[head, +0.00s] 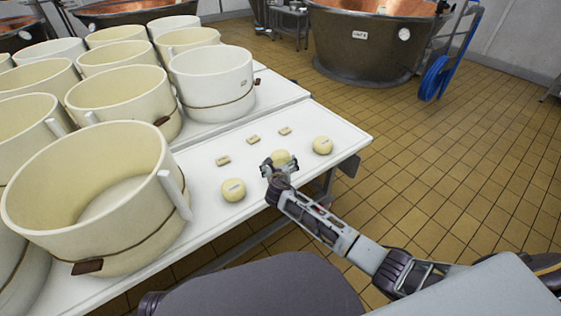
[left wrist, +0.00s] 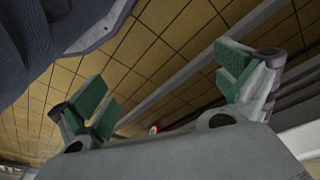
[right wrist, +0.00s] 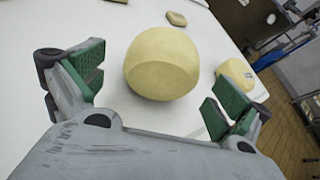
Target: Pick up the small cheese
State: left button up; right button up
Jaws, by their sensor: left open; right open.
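Three pale yellow round cheeses lie on the white table: a near one (head: 233,190), a middle one (head: 281,157) and a far one (head: 323,145). They look close in size. My right gripper (head: 279,166) is at the middle cheese and partly hides it. In the right wrist view this cheese (right wrist: 162,63) lies ahead, between the lines of the open, green-padded fingers (right wrist: 155,92); I cannot tell whether they touch it. The far cheese (right wrist: 236,73) shows beyond the right finger. My left gripper (left wrist: 163,92) is open and empty, with floor behind it.
Small pale blocks (head: 223,160) (head: 252,139) (head: 285,131) lie behind the cheeses on the white table (head: 205,215). Several large cream tubs (head: 212,80) crowd its left. Copper vats (head: 365,45) and a blue hose reel (head: 435,78) stand farther back. The tiled floor at right is clear.

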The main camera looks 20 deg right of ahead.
aim_at(280, 161)
jog(key=shift+b+x, duration=0.6)
jog(key=shift+x, duration=0.6)
jog(key=shift+w+d+f, duration=0.25)
jog(key=shift+w+d, duration=0.05)
jog(key=shift+w, duration=0.2)
jog(key=shift+w+b, duration=0.2)
jog(key=shift+b, duration=0.1)
pick_arm(q)
jog(key=r, duration=0.3)
jog(key=shift+w+d+r+t, duration=0.15)
jog(key=shift+d+r+t, duration=0.1)
jog(key=shift+d+t, duration=0.15)
jog(key=shift+w+a, duration=0.1)
pick_arm(e)
jog(key=shift+c, duration=0.9)
pick_arm(q)
jog(key=shift+w, duration=0.1)
pick_arm(e)
jog(key=c, duration=1.1)
pick_arm(q)
jog(key=shift+r, duration=0.1)
pick_arm(e)
jog(key=shift+r, duration=0.15)
